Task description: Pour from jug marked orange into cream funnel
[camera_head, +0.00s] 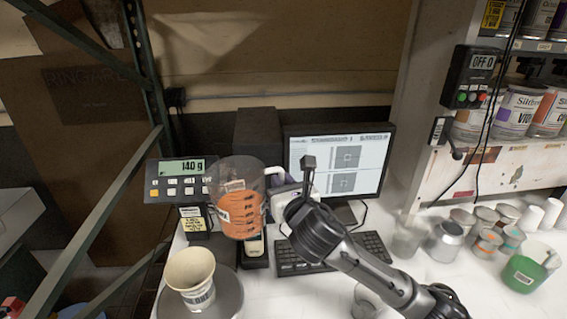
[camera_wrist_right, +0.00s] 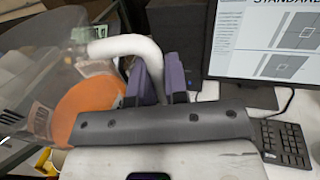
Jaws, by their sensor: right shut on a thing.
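The clear jug (camera_head: 238,178) holds orange liquid and has a label with dark marks on its side. It is in the air, slightly tilted, above and to the right of the cream funnel (camera_head: 192,278) in the head view. My right gripper (camera_head: 278,190) is shut on the jug's white handle; the wrist view shows its purple fingers (camera_wrist_right: 162,80) around the handle (camera_wrist_right: 126,46). The cream funnel is a cup-like piece with a wide open top, on a round scale plate (camera_head: 228,300). No stream of liquid shows. My left gripper is out of view.
The scale display (camera_head: 181,167) reads 140 g. A monitor (camera_head: 345,160) and keyboard (camera_head: 300,262) stand behind my right arm. Several cups and a green-filled jug (camera_head: 525,272) stand at the right. A green metal post (camera_head: 145,70) rises at the left.

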